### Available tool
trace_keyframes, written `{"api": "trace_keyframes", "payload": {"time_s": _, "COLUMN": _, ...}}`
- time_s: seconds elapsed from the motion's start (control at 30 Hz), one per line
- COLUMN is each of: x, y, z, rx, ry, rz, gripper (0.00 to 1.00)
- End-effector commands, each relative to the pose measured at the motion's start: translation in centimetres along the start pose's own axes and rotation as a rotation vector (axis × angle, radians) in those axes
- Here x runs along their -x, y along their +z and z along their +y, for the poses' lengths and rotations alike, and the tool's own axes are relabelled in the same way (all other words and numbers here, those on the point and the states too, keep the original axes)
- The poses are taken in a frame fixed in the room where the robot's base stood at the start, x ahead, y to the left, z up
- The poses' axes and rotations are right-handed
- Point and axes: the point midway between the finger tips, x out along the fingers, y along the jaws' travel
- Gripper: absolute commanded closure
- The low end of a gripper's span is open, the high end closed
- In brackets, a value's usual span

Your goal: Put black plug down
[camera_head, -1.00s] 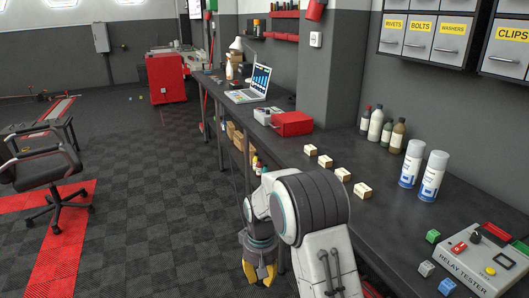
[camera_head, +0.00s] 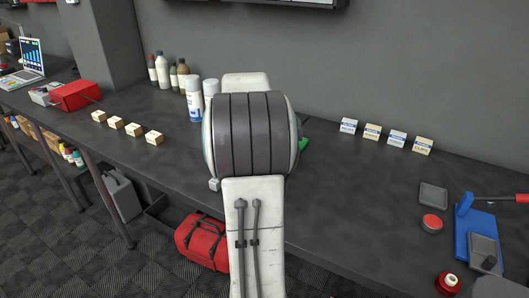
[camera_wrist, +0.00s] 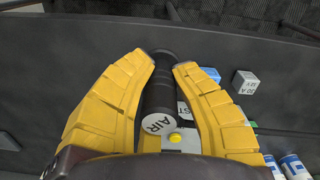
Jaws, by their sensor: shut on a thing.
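The black plug (camera_wrist: 158,98) is a dark cylinder with a pale end face marked "AIR". It lies between the two yellow fingers of my gripper (camera_wrist: 169,66) in the wrist view, and the fingers are shut on it. The plug is above the relay tester (camera_wrist: 185,144), whose yellow button and part of its lettering show beneath. In the head view my arm covers the gripper, the plug and most of the tester.
In the wrist view a grey cube (camera_wrist: 245,82) and a blue cube (camera_wrist: 210,73) lie near the bench edge.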

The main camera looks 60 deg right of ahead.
Motion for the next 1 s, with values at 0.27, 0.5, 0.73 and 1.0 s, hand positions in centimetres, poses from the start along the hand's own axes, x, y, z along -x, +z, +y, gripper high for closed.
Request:
{"api": "trace_keyframes", "payload": {"time_s": 0.27, "x": 3.7, "y": 2.8, "z": 12.3, "rx": -0.443, "ry": -0.002, "rz": 0.003, "gripper": 1.00}}
{"api": "trace_keyframes", "payload": {"time_s": 0.5, "x": 5.6, "y": 6.4, "z": 18.0, "rx": -0.698, "ry": -0.002, "rz": -0.001, "gripper": 1.00}}
{"api": "trace_keyframes", "payload": {"time_s": 0.73, "x": 6.4, "y": 8.3, "z": 20.1, "rx": -0.811, "ry": -0.002, "rz": -0.002, "gripper": 1.00}}
{"api": "trace_keyframes", "payload": {"time_s": 1.0, "x": 6.2, "y": 8.1, "z": 21.0, "rx": -0.834, "ry": -0.002, "rz": -0.008, "gripper": 1.00}}
